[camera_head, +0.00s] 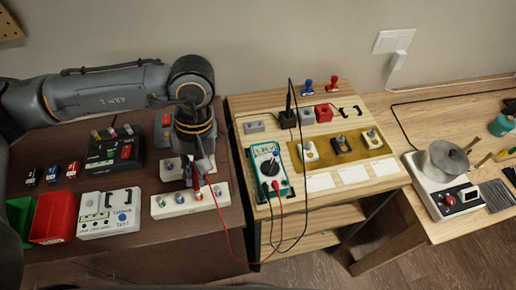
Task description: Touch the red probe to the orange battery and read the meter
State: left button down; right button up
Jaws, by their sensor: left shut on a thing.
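My left gripper (197,175) points down over the white battery block (215,197) on the dark table. It is shut on the red probe, which is mostly hidden by the fingers; its red lead runs down off the table edge and up to the meter. The orange battery (198,195) appears to stand at the block's right part, right under the gripper; I cannot tell whether the tip touches it. The teal multimeter (268,168) lies on the light wooden bench, its small display seeming to read about 1.26 V. My right gripper is not in view.
A black probe stands in a dark holder (287,119) behind the meter. Left are a red bin (54,217), a green bin (19,216), a white tester (109,214) and a black box (113,152). A solder pot (446,158) stands on the right table.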

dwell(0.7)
pick_arm(q)
jog(key=shift+s+a+p+v, duration=0.15)
jog(key=shift+p+v, duration=0.3)
jog(key=shift+v, duration=0.55)
jog(key=shift+s+a+p+v, duration=0.15)
jog(key=shift+p+v, duration=0.25)
jog(key=shift+v, duration=0.6)
jog(key=shift+s+a+p+v, duration=0.15)
jog(key=shift+p+v, duration=0.3)
jog(key=shift+v, duration=0.5)
